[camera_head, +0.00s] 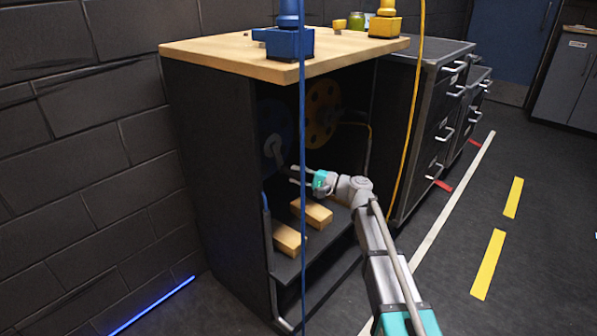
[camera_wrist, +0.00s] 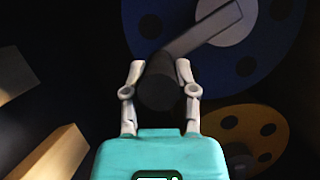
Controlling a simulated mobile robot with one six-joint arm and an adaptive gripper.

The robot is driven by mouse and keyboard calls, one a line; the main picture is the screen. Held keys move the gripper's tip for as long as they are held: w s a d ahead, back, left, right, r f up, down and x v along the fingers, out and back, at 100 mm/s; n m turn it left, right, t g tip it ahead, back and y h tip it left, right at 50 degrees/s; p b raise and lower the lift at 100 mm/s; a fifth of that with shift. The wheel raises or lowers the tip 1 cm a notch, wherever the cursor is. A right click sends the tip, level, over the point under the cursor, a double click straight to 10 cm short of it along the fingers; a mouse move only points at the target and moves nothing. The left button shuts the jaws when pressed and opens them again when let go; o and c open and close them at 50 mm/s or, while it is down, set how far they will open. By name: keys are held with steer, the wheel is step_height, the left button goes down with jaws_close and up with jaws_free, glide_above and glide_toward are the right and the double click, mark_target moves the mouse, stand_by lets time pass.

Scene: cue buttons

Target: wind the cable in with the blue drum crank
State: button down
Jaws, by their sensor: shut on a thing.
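The blue drum (camera_head: 268,118) is mounted inside the dark open cabinet, in shadow at the left. Its grey crank (camera_head: 275,147) shows at the hub, with the arm slanting down and right. The drum fills the upper right of the wrist view (camera_wrist: 258,52), where the crank arm (camera_wrist: 202,36) leads to a dark round handle (camera_wrist: 160,94). My gripper (camera_head: 296,174) reaches into the cabinet; its two fingers (camera_wrist: 160,72) are closed around the handle, one on each side.
A yellow drum (camera_head: 322,110) sits farther right inside the cabinet. Wooden blocks (camera_head: 288,238) lie on the lower shelf. A drawer unit (camera_head: 425,110) stands at the right; the floor beyond is clear.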

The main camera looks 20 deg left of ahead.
steer(key=shift+s+a+f, duration=0.15)
steer(key=shift+s+a, duration=0.05)
steer(key=shift+s, duration=0.4)
steer(key=shift+c, duration=2)
jaws_free()
steer(key=shift+w, duration=0.1)
